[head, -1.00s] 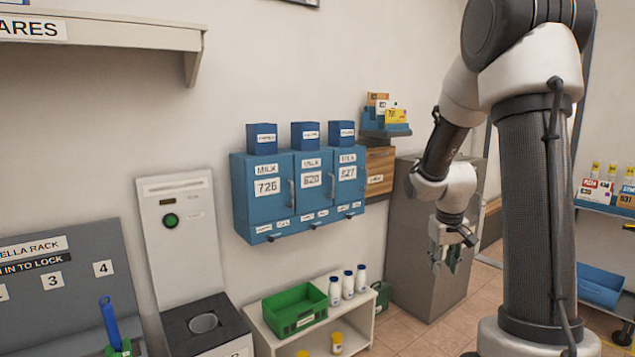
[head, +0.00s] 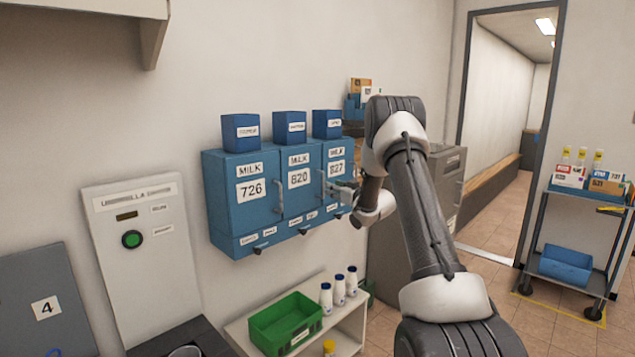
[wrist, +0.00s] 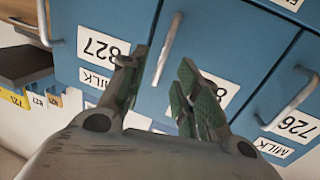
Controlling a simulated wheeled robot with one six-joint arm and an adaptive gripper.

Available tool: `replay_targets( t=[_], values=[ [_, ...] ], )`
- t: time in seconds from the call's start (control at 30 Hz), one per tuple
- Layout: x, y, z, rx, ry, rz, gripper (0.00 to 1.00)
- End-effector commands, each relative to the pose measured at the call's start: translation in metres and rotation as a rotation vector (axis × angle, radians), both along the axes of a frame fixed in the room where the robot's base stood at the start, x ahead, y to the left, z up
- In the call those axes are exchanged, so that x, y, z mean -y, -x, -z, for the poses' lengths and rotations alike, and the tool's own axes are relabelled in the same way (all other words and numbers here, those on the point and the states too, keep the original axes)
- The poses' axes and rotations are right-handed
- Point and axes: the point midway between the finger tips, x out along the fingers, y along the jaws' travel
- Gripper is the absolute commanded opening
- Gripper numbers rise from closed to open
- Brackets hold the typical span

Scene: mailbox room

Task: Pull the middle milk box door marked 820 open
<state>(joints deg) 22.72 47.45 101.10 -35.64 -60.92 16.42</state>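The blue middle milk box door marked 820 (head: 297,195) is shut, between doors 726 and 827. It also shows upside down in the wrist view (wrist: 222,45), its number label partly hidden by a finger. Its silver bar handle (wrist: 168,48) is on the side toward door 827. My gripper (wrist: 163,62) is open, with one green-padded finger on each side of that handle in the picture. Contact is not visible. In the head view, my gripper (head: 342,188) is at the front of the box near the 820 handle, partly hidden by my arm.
Door 726 (head: 236,208) and door 827 (head: 335,156) are shut, with handles of their own. Below stands a white shelf (head: 345,345) with a green crate (head: 272,332) and white bottles (head: 339,290). A cart (head: 522,247) stands at the right.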

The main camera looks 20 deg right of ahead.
Motion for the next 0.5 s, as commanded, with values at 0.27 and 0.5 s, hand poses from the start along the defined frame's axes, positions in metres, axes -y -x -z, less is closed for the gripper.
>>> replay_targets(
  t=[0.27, 0.5],
  values=[
    [-0.008, -0.023, -0.011, 0.044, -0.027, -0.015, 0.32],
    [-0.013, -0.062, -0.01, 0.042, -0.027, -0.015, 0.32]
  ],
)
